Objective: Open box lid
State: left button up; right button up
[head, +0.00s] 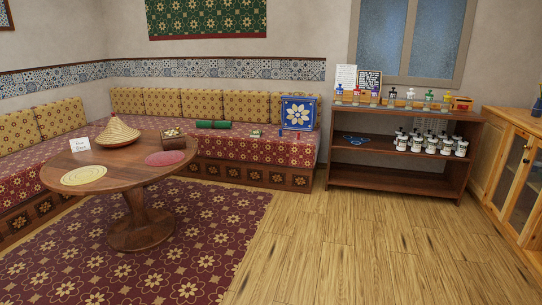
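A small brown box (173,142) stands at the back right of the round wooden table (119,157). Its top shows a pale, patterned surface; I cannot tell whether this is a lid or contents. A small yellow and red box (461,103) sits at the right end of the top of the wooden shelf. The frame does not show which box the task means. Neither of my grippers is in view.
A cushioned bench (240,148) runs behind. The wooden floor (350,250) is clear.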

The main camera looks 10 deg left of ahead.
aim_at(171, 133)
jog(key=i, duration=1.2)
jog(key=u, duration=1.95)
jog(key=i, duration=1.65)
jog(key=z, duration=2.45)
jog(key=i, duration=2.45)
jog(key=u, duration=0.85)
